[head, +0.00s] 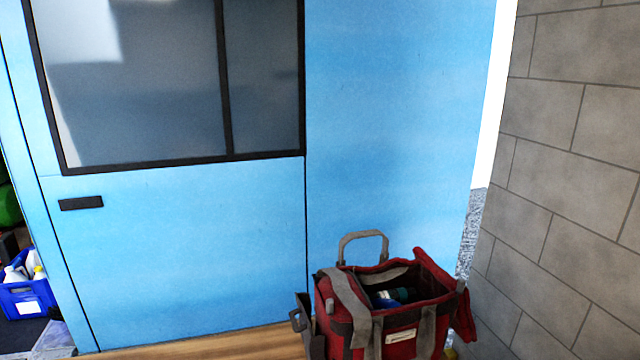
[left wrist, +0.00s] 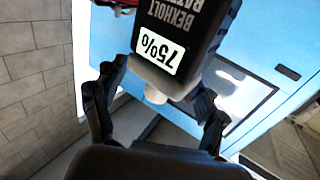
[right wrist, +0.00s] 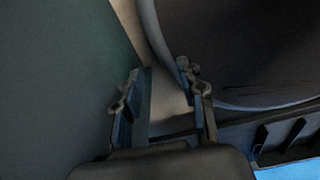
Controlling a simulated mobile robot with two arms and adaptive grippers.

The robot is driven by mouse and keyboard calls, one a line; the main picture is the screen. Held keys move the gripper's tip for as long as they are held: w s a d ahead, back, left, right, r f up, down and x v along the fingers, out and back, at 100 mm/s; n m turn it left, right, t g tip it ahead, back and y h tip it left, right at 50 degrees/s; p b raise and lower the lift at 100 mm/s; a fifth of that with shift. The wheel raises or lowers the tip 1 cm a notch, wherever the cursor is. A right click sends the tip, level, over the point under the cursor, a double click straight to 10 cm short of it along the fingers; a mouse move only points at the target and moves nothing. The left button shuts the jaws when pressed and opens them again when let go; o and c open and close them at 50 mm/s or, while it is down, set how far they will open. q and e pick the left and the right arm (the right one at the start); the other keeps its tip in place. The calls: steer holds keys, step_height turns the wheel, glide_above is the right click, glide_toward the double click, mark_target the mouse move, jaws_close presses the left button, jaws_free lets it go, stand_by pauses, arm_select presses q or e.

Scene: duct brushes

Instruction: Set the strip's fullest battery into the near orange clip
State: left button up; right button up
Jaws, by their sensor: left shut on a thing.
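My left gripper (left wrist: 160,90) is shut on a dark battery (left wrist: 182,30) in the left wrist view. Neither gripper shows in the head view. No strip or orange clip is visible in any view.
A red and grey tool bag (head: 400,335) stands open on a wooden surface (head: 215,345) before a blue panel with a window (head: 400,120). A grey block wall (head: 570,150) rises at right. A blue crate with bottles (head: 28,300) sits at far left. Dark surfaces surround my right gripper closely.

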arm_select(q)
steer(key=r+y, duration=0.1)
steer(key=s+r+n+y, duration=0.1)
steer(key=s+r+y, duration=0.1)
steer(key=shift+s+a+r+n, duration=0.2)
steer(key=shift+s+r+n, duration=0.05)
steer(key=shift+r+n, duration=0.15)
steer(key=shift+s+a+r+y, duration=0.2)
steer(key=shift+s+r+y, duration=0.1)
steer(key=shift+y, duration=0.1)
steer(key=shift+w, duration=0.1)
steer(key=shift+w+d+f, duration=0.1)
steer(key=shift+d+f, duration=0.05)
steer(key=shift+f, duration=0.1)
steer(key=w+f+m+h, duration=0.2)
steer(key=f+h, duration=0.1)
steer(key=w+f+h, duration=0.2)
steer(key=shift+w+a+f+m+b, duration=0.1)
steer(key=shift+a+f+m+b, duration=0.1)
steer(key=shift+m+b, duration=0.2)
steer(key=w+a+f+m+h, duration=0.1)
steer(key=w+a, duration=0.6)
steer(key=a, duration=0.2)
steer(key=shift+w+a+f+g+b, duration=0.25)
steer(key=shift+a+g+b, duration=0.15)
